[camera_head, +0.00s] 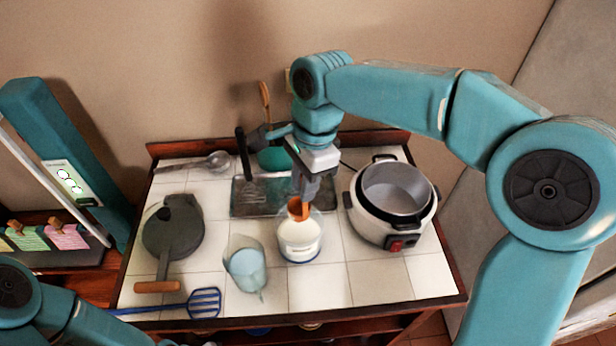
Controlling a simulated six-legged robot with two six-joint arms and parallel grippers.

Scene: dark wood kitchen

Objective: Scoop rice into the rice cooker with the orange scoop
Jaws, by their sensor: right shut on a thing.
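My right gripper (303,193) reaches down from above and is shut on the orange scoop (298,210). The scoop is at the mouth of a clear container of white rice (300,243). I cannot tell whether the scoop touches the rice. The rice cooker (378,227) stands open to the right of the container, with its grey inner pot (394,190) showing and a red switch on its front. The pot looks empty. My left arm shows only at the lower left corner, and its gripper is out of view.
A metal tray (240,203) is behind the container. The front right tiles are clear.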

